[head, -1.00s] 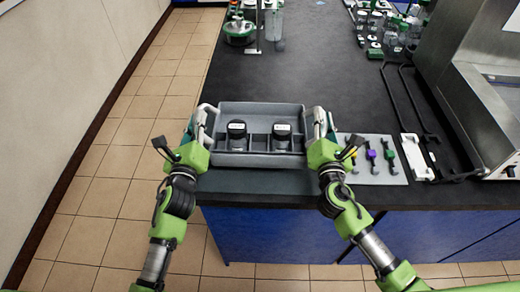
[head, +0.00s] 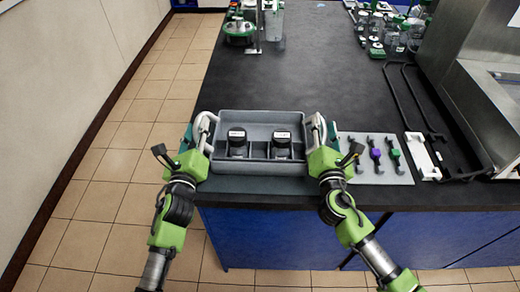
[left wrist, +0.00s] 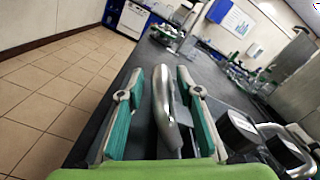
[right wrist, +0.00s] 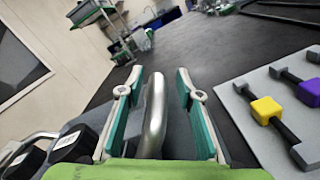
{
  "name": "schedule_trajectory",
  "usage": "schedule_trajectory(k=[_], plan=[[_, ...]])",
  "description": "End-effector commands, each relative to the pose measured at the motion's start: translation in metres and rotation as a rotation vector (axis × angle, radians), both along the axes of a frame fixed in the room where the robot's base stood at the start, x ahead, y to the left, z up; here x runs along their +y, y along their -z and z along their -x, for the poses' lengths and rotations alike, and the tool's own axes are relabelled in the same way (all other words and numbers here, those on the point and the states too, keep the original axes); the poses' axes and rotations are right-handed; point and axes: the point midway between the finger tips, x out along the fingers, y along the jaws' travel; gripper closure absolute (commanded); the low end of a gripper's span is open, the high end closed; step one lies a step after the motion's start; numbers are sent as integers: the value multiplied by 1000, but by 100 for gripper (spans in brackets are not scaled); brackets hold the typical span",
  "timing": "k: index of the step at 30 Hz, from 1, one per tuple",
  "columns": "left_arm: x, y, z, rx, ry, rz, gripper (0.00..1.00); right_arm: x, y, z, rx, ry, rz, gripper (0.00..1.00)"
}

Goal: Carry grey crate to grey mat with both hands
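The grey crate (head: 258,167) sits near the front edge of the dark bench, with two black-capped bottles (head: 237,142) (head: 282,145) in its compartments. My left gripper (head: 204,132) is at its left handle. In the left wrist view, the open fingers (left wrist: 162,95) stand either side of the metal handle (left wrist: 163,112), with gaps. My right gripper (head: 318,133) is at the right handle. In the right wrist view, its open fingers (right wrist: 157,95) straddle that handle (right wrist: 154,118), apart from it. I cannot make out a separate bare grey mat.
A light grey board (head: 373,178) with coloured-grip tools lies just right of the crate. Black rails (head: 405,95) and a steel machine (head: 480,80) bound the bench's right side. Glassware (head: 240,30) stands at the back left. The middle bench is clear.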

Motion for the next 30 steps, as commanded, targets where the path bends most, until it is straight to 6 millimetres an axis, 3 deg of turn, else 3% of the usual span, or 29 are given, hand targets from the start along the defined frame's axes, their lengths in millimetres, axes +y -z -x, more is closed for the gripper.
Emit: schedule_trajectory(k=[11,24,30], plan=[[-1,0,7,0,1,1,68,3,0,1,0,-6,-3,68],[3,1,87,3,1,3,68,4,0,1,0,-7,-3,68],[4,0,112,1,0,2,68,4,0,1,0,-7,-3,68]])
